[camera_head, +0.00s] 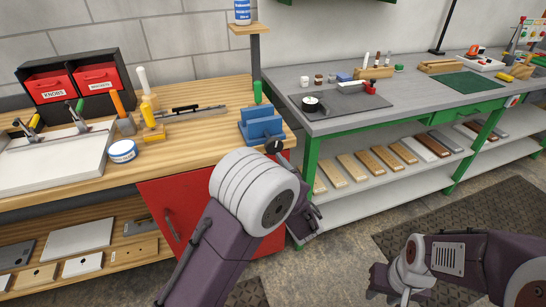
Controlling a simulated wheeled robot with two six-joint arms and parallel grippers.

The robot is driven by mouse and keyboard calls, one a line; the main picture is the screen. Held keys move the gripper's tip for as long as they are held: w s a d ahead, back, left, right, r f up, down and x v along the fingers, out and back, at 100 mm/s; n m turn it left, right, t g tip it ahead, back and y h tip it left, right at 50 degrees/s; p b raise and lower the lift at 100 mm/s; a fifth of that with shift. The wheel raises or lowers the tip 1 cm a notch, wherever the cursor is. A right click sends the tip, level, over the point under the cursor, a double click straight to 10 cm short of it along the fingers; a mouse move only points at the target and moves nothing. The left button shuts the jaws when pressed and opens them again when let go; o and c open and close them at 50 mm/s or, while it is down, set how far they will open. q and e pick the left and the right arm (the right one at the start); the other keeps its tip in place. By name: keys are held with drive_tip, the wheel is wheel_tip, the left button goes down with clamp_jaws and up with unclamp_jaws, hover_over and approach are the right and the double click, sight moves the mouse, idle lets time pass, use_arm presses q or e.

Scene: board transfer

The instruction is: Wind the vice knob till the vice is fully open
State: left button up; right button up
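The blue vice (262,126) sits at the front right corner of the wooden bench. Its dark round knob (274,146) faces the bench's front edge. The gap between the jaws is too small to judge. My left arm reaches up from the bottom, its big white joint just below the knob. My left gripper (311,213) shows only as a dark part at the joint's right side, below the knob and apart from it; its fingers are mostly hidden. My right gripper (386,288) is low at the right, over the floor, far from the vice; its finger opening is unclear.
A white and blue tub (123,151) and a fixture tray (55,160) are to the left. A red cabinet door (172,205) is below. A grey bench (420,95) on a green frame stands at right.

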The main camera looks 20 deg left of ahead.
sight(272, 142)
use_arm(q)
drive_tip(key=d, duration=0.1)
drive_tip(key=w+d+m+t+h, duration=0.1)
drive_tip(key=d+m+t, duration=0.1)
drive_tip(key=shift+w+d+r+h, duration=0.3)
drive_tip(key=shift+w+d, duration=0.05)
drive_tip(key=shift+r, duration=0.1)
drive_tip(key=x, duration=0.9)
drive_tip(key=shift+a, duration=0.15)
use_arm(e)
drive_tip(key=shift+f, duration=0.5)
use_arm(q)
drive_tip(key=c, duration=1.3)
drive_tip(key=n+b, duration=0.2)
drive_tip(key=b, duration=0.3)
drive_tip(key=shift+f, duration=0.2)
drive_tip(key=shift+c, duration=0.2)
drive_tip(key=shift+r, duration=0.3)
use_arm(e)
wheel_tip(272, 142, down, 5)
drive_tip(key=shift+r, duration=0.2)
